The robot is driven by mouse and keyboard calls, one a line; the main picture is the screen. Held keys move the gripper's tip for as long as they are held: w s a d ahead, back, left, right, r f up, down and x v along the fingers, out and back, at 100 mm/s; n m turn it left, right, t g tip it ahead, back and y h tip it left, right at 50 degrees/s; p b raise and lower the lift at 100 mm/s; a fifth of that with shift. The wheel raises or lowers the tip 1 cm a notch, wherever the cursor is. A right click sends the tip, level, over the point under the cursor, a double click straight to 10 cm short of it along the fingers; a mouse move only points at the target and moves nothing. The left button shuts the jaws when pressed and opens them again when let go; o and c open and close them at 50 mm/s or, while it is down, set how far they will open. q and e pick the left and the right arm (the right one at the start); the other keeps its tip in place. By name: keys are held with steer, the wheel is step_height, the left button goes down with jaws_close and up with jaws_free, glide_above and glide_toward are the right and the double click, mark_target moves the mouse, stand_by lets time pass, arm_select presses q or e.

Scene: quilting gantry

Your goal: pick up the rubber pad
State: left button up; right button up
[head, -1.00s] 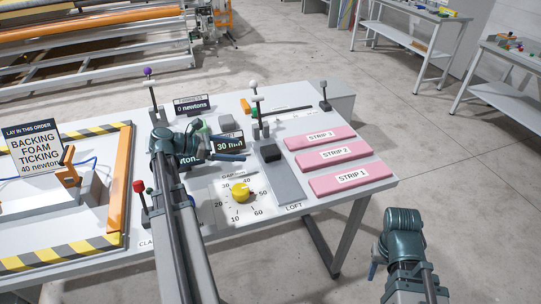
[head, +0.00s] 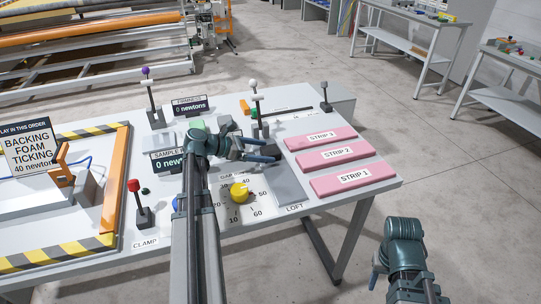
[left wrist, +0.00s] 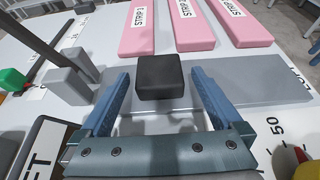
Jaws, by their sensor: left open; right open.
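The rubber pad appears to be the small black block (left wrist: 160,76) in the left wrist view. It sits on the grey LOFT plate (left wrist: 262,94), which also shows in the head view (head: 288,185). My left gripper (head: 268,150) is open above the plate. In the left wrist view its two blue fingers show on either side of the black block, with a gap at each side. In the head view the gripper mostly hides the block. My right gripper (head: 378,268) is open and empty, off the table's right side.
Pink strips, STRIP 1 (head: 341,178), STRIP 2 and STRIP 3, lie right of the plate. Grey blocks (left wrist: 66,80) and a white-knobbed lever (head: 255,100) stand close behind the gripper.

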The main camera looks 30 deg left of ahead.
arm_select(q)
steer(key=x, duration=0.2)
steer(key=shift+w+d+f+b, duration=0.15)
steer(key=shift+w+f+b, duration=0.1)
steer(key=shift+w+b, duration=0.1)
steer(key=shift+s, duration=0.1)
steer(key=c, duration=1.5)
steer(key=shift+r, duration=0.1)
arm_select(e)
steer(key=shift+f, duration=0.5)
steer(key=shift+r, duration=0.1)
